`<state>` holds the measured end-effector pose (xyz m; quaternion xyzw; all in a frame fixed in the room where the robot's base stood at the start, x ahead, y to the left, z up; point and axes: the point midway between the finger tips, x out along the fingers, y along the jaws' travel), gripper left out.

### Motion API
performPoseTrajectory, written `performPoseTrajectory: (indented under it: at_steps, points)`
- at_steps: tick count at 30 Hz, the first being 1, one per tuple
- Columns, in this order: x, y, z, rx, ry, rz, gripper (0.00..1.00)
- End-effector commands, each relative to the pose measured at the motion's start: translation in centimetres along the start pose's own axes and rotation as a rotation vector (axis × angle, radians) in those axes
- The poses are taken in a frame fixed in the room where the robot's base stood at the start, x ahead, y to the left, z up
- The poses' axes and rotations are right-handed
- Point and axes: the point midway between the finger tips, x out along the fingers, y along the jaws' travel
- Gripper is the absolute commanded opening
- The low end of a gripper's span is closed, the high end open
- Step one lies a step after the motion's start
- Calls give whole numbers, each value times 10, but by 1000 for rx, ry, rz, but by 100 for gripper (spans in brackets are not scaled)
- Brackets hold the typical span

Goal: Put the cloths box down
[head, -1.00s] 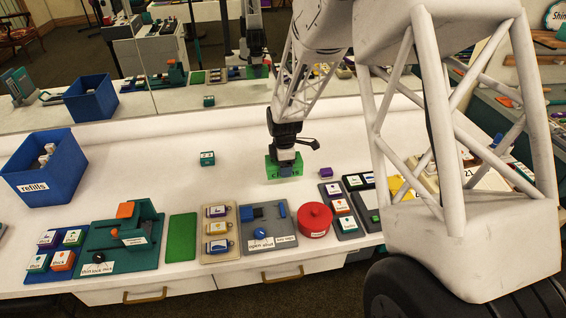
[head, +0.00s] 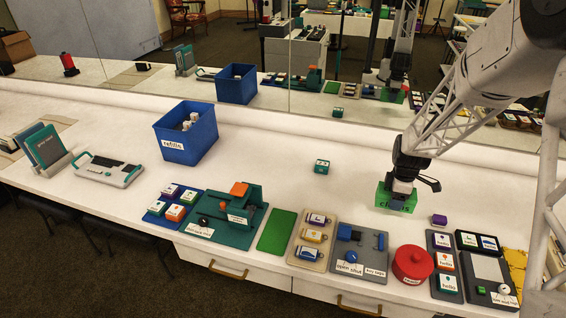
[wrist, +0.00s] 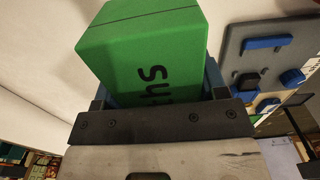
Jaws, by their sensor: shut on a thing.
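The cloths box is a bright green block (head: 395,201) with dark lettering, at the right of the white counter in the head view. My gripper (head: 403,186) is above it and shut on it. In the wrist view the green box (wrist: 140,45) fills the space between the fingers, with part of its lettering showing sideways. Its underside is at or just above the counter; I cannot tell whether it touches.
A purple block (head: 439,220) lies just right of the box. A grey latch board (head: 358,262) and a red round pot (head: 412,264) are in front. A small green block (head: 322,166) and a blue refills bin (head: 187,134) stand to the left. Counter between is clear.

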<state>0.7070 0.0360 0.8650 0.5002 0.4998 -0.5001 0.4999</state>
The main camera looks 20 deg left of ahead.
Motion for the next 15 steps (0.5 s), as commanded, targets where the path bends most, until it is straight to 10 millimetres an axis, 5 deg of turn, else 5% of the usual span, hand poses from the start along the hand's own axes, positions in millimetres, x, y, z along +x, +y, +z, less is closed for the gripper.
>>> performPoseTrajectory:
  at_steps: [8,15]
  points:
    - [-1,12,-34,-3,0,0,38]
    - [-2,27,-90,-5,0,0,38]
